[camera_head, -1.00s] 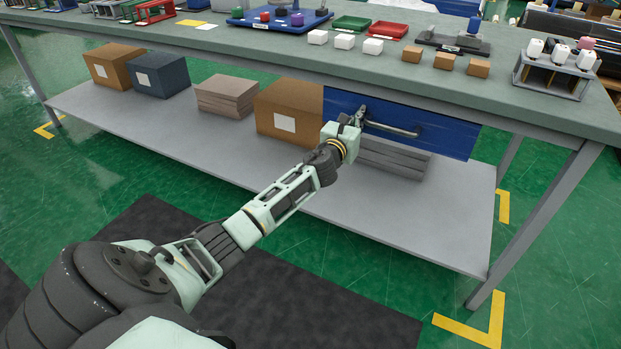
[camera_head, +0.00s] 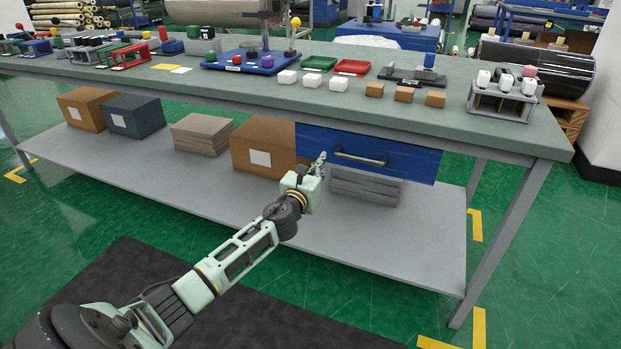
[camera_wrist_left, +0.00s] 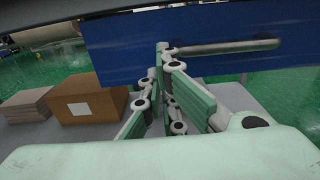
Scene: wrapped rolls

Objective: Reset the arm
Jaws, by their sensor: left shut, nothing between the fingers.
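My left gripper (camera_head: 321,160) is shut and empty in the head view. It is in front of the blue drawer (camera_head: 412,160) under the workbench, near the left end of the drawer's metal handle (camera_head: 360,160). The drawer front looks shut. In the left wrist view the shut gripper (camera_wrist_left: 163,47) points at the blue drawer (camera_wrist_left: 120,50), with the handle (camera_wrist_left: 230,47) to its right. The fingers are not around the handle; I cannot tell the exact gap. My right gripper is not in view.
The workbench (camera_head: 500,135) holds white and brown blocks, trays and a rack of bottles. Its lower shelf (camera_head: 400,240) bears cardboard boxes (camera_head: 262,145), a dark box (camera_head: 135,116) and flat stacks. A bench leg (camera_head: 500,245) stands at the right. The green floor in front is open.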

